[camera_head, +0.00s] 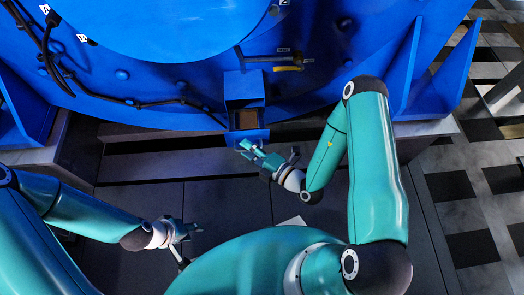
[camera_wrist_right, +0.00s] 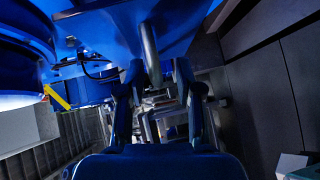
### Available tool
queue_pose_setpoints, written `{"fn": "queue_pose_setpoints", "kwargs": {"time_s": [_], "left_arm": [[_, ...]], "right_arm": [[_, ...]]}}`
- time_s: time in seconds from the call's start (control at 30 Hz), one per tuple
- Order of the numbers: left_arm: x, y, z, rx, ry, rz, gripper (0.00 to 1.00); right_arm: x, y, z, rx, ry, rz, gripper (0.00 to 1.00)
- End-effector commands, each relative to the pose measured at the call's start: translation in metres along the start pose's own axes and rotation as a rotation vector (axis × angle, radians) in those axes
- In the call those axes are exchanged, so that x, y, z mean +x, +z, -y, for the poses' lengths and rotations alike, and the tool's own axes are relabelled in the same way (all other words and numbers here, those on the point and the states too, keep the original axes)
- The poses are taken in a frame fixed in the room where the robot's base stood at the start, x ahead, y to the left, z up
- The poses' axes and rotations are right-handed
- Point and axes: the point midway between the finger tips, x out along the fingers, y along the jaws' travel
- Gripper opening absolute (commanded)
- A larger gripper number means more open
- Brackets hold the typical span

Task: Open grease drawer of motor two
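The grease drawer (camera_head: 247,119) sticks out below a blue box (camera_head: 243,85) on the front of the big blue motor. Its brownish inside shows from above, so it is at least partly open. My right gripper (camera_head: 252,150) is just in front of and below the drawer front. In the right wrist view, a grey curved bar (camera_wrist_right: 149,52) hangs from a blue surface, between the parted fingers of the right gripper (camera_wrist_right: 158,72), closer to the left one. I cannot tell whether it touches. My left gripper (camera_head: 186,238) is low, apart from the drawer, with its fingers spread and empty.
The blue motor housing (camera_head: 170,70) fills the back, with a black cable (camera_head: 150,103) along its lower edge. A yellow-handled valve (camera_head: 288,68) sits above and right of the drawer.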

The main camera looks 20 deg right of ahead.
Motion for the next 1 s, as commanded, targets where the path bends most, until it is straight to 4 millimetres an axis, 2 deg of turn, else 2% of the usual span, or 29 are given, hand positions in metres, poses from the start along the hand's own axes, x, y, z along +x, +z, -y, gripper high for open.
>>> {"fn": "queue_pose_setpoints", "kwargs": {"time_s": [0.17, 0.5, 0.7, 1.0], "left_arm": [[0.000, 0.000, 0.000, 0.000, 0.000, 0.000, 0.40], [0.000, 0.000, 0.000, 0.000, 0.000, 0.000, 0.40], [0.000, 0.000, 0.000, 0.000, 0.000, 0.000, 0.40], [0.000, 0.000, 0.000, 0.000, 0.000, 0.000, 0.40]], "right_arm": [[-0.014, 0.001, 0.001, 0.003, -0.002, 0.004, 0.35], [-0.075, 0.001, 0.002, 0.006, -0.002, 0.009, 0.35], [-0.104, 0.001, 0.002, 0.004, -0.002, 0.008, 0.35], [-0.122, -0.001, 0.003, 0.001, 0.000, 0.000, 0.35]]}}
